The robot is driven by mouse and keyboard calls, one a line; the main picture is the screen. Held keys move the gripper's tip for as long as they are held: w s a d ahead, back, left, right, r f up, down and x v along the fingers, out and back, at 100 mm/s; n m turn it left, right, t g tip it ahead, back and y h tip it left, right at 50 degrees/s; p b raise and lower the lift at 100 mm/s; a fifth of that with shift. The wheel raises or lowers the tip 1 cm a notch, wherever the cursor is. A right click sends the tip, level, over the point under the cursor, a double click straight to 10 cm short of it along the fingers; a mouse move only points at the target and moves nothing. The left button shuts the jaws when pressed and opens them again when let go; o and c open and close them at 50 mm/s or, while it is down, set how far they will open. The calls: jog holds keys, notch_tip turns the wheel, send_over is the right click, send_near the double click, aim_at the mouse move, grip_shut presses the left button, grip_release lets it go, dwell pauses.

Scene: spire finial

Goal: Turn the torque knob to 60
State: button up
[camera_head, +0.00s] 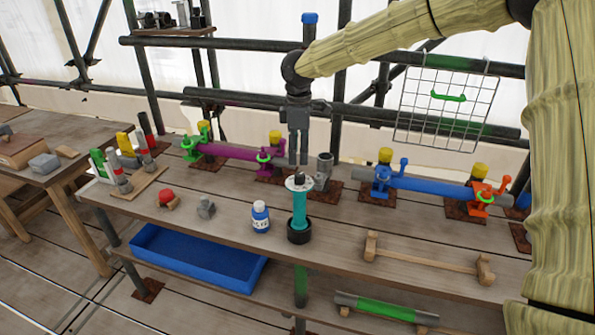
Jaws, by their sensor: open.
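A teal post (299,212) stands upright in a black round base (299,232) near the middle of the workbench. A pale dial disc (291,186) sits on its top, with a small dark knob (300,178) in the middle. I take this to be the torque knob; its numbers and pointer are too small to read. My gripper (298,162) points straight down above the knob. Its two fingers are apart with nothing seen between them. The fingertips look just above the knob; the exact gap cannot be told from this view.
A grey cylinder (325,167) stands close behind right of the dial. A blue-and-white bottle (260,217) stands to its left. Pipes with coloured clamps, including a blue pipe (428,188), line the back. A wooden rack (425,258) lies at right.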

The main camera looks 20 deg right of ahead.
aim_at(300, 174)
notch_tip(300, 174, down, 8)
jog(key=shift+d+f+p, duration=0.1)
jog(key=shift+d+p, duration=0.05)
jog(key=shift+p, duration=1.05)
jog(key=c, duration=1.1)
